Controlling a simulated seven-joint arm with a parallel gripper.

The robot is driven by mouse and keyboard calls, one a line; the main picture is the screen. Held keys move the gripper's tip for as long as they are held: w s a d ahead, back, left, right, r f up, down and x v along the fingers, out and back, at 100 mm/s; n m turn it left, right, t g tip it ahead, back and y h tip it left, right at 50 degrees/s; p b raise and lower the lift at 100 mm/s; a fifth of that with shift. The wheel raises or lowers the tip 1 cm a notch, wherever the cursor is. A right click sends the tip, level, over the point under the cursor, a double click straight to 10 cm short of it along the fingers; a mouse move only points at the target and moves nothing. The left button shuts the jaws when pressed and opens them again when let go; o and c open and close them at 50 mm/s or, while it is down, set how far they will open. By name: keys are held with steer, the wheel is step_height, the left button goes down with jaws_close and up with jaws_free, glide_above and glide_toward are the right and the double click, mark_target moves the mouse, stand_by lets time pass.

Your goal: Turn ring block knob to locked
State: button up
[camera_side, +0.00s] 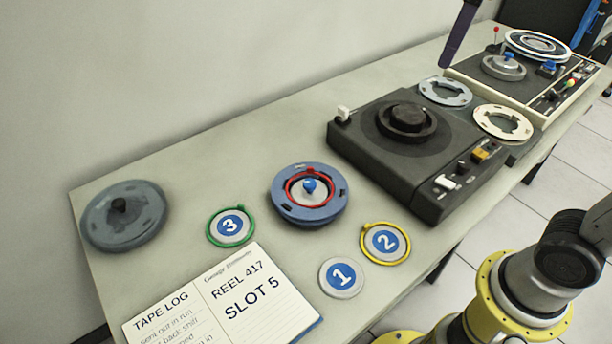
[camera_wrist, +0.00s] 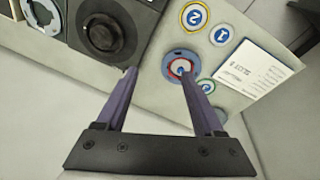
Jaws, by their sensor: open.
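My gripper (camera_wrist: 158,72) is open and empty, well above the table. A purple finger of it (camera_side: 458,38) shows at the top of the side view, far from the block.
Numbered discs 1 (camera_side: 341,278), 2 (camera_side: 385,243) with a yellow ring, and 3 (camera_side: 231,226) with a green ring surround the block. A tape log book (camera_side: 265,290) lies in front. A dark tape deck (camera_side: 365,150) stands right; a grey reel (camera_side: 100,225) lies left.

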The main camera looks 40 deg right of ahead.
steer(key=w+a+n+g, duration=0.2)
steer(key=w+a, duration=0.2)
steer(key=w, duration=0.5)
steer(key=n+g+h, duration=0.2)
glide_above(309, 183)
steer(key=w, duration=0.4)
step_height(309, 183, down, 14)
steer(key=shift+n+g, duration=0.3)
steer(key=shift+g, duration=0.4)
steer(key=s+f, duration=0.1)
steer(key=f, duration=0.5)
steer(key=s+f, duration=0.1)
steer(key=f, duration=0.6)
steer(key=s+f, duration=0.1)
steer(key=f, duration=0.6)
steer(key=shift+s+a+f, duration=0.1)
steer(key=shift+s+a, duration=0.1)
jaws_close()
